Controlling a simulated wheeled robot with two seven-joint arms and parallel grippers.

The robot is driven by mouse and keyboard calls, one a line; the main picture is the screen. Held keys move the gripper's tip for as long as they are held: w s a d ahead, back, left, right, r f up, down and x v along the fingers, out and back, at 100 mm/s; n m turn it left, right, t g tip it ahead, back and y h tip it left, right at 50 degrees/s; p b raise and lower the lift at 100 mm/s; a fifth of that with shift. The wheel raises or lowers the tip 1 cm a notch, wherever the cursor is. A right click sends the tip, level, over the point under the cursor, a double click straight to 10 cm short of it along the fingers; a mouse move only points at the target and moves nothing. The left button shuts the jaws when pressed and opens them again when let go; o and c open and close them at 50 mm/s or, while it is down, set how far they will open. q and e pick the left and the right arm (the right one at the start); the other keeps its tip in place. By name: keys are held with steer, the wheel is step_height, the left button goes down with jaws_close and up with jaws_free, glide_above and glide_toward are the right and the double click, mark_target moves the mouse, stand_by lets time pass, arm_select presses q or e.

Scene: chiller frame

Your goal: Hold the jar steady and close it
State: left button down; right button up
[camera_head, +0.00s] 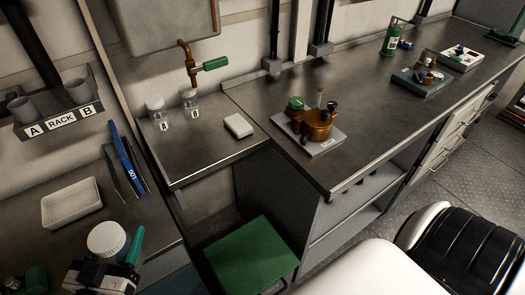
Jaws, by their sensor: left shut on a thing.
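A round white ribbed lid (106,238) shows at the lower left, seen mostly from above. The jar body under it is hidden, so I cannot tell whether the lid is screwed down. My left gripper (103,265), black and white, is just below the lid in the picture and appears shut around the jar there. The fingertips are hard to make out. My right gripper is not in view. Two clear jars with white tops, A (156,109) and B (189,99), stand upright on the metal counter, apart from my gripper.
A rack (60,113) marked A and B holds grey cups. A green-topped box (248,256) stands below.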

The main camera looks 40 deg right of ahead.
arm_select(q)
steer(key=w+a+f+n+t+y+b, duration=0.2)
steer(key=w+a+b, duration=0.8)
steer(key=w, duration=0.6)
steer(key=shift+w+a+f+n+t+y+b, duration=0.15)
steer(key=shift+a+f+n+t+y+b, duration=0.2)
steer(key=shift+a+f+n+y, duration=0.55)
steer(key=shift+d+r+m, duration=0.1)
steer(key=shift+d+m, duration=0.1)
steer(key=shift+m, duration=0.1)
step_height(320, 180, down, 6)
steer(key=shift+b, duration=0.35)
steer(key=shift+f, duration=0.3)
steer(key=shift+f, duration=1.75)
